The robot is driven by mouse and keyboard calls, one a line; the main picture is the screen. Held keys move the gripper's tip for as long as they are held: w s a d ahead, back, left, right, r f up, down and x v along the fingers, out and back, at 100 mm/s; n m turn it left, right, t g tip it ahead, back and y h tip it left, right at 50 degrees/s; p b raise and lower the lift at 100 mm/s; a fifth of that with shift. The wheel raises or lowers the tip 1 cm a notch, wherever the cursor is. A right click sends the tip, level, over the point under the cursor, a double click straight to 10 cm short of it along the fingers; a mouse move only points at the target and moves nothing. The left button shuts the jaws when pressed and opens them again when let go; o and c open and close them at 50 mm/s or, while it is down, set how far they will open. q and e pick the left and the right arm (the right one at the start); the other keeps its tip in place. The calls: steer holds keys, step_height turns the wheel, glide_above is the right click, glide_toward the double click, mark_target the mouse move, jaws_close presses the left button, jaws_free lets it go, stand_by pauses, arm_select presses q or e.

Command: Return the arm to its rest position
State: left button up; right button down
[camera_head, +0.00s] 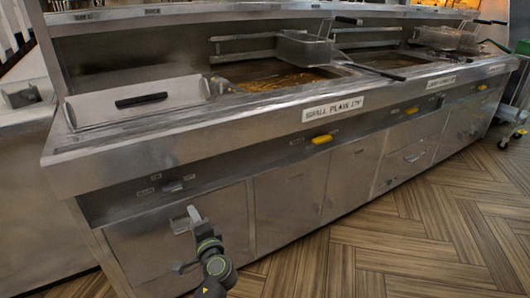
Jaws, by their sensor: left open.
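My left arm comes in from the bottom of the head view. Its gripper (187,220) is open and empty, in front of the lower cabinet doors of the frying range (290,190). Its two pale fingers point up and to the left. I cannot tell whether it touches the cabinet front. My right gripper is not in view.
A fry basket (305,48) hangs over an oil vat (287,80); another basket (445,38) is further right. A lid with a black handle (141,100) covers the left vat. Yellow handles (321,139) stick out from the front.

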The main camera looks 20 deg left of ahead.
arm_select(q)
steer(key=s+f+n+g+h, duration=0.5)
steer(key=s+f+g+h, duration=0.15)
steer(key=s+f, duration=1.35)
steer(key=s+d+f+n+g+h, duration=0.25)
steer(key=s+d+f, duration=0.2)
steer(key=s, duration=0.45)
steer(key=s+d+f+n+g+h, duration=0.2)
steer(key=s+d+f+n+h, duration=0.15)
steer(key=s+f, duration=0.45)
steer(key=s+a+m+p, duration=0.1)
steer(key=s+a+p, duration=0.1)
steer(key=s+p, duration=1)
steer(key=p, duration=0.5)
steer(key=shift+a+r+m+p, duration=0.2)
steer(key=shift+a+m+p, duration=0.1)
steer(key=shift+p, duration=0.1)
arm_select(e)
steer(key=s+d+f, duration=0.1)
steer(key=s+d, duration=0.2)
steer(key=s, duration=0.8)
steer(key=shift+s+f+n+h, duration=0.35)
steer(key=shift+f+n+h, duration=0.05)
